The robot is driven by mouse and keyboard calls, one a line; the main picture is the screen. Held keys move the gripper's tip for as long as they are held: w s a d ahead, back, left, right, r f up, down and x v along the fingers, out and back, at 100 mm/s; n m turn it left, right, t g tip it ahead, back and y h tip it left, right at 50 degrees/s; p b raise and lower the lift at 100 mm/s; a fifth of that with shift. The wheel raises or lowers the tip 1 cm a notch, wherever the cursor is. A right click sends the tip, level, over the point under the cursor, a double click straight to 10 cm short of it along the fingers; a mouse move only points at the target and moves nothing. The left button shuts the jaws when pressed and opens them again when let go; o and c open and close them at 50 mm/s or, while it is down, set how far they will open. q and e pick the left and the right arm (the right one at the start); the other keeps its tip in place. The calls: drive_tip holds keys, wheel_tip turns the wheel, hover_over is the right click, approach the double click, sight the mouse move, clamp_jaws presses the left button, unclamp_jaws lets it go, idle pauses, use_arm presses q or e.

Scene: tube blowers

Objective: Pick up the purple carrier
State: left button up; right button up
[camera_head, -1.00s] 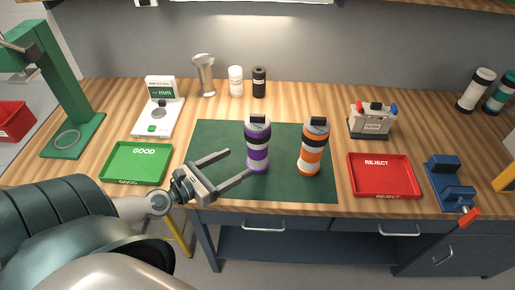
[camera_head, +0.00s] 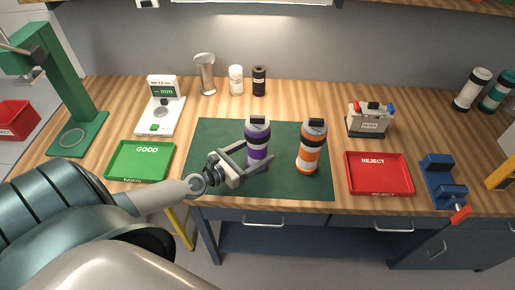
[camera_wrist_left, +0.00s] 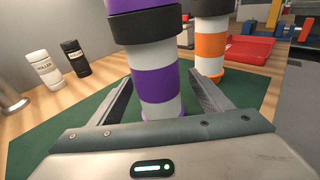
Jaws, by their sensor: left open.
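The purple carrier (camera_head: 258,153) stands upright on the green mat (camera_head: 212,133), a white, purple and black cylinder. In the left wrist view the purple carrier (camera_wrist_left: 156,85) stands between the two fingers, with its top cut off by the frame. My left gripper (camera_head: 257,157) is open, its fingers on either side of the carrier's lower part. A gap shows between carrier and fingers in the left wrist view. My right gripper is not in view.
An orange carrier (camera_head: 309,160) stands upright just right of the purple one. A green GOOD tray (camera_head: 140,177) lies to the left and a red REJECT tray (camera_head: 379,190) to the right. A white bottle (camera_head: 236,80) and a black bottle (camera_head: 259,81) stand behind.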

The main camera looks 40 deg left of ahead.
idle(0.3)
use_arm(q)
drive_tip(key=shift+f+p+x, duration=0.1)
drive_tip(key=shift+p+x, duration=0.15)
drive_tip(key=shift+x, duration=1.05)
drive_tip(key=shift+f+p+x, duration=0.15)
drive_tip(key=shift+p+x, duration=0.05)
drive_tip(key=shift+x, duration=1.15)
drive_tip(key=shift+a, duration=0.2)
drive_tip(key=shift+c, duration=0.6)
drive_tip(key=c, duration=1.2)
drive_tip(key=shift+o, duration=0.3)
drive_tip(key=shift+r, duration=0.1)
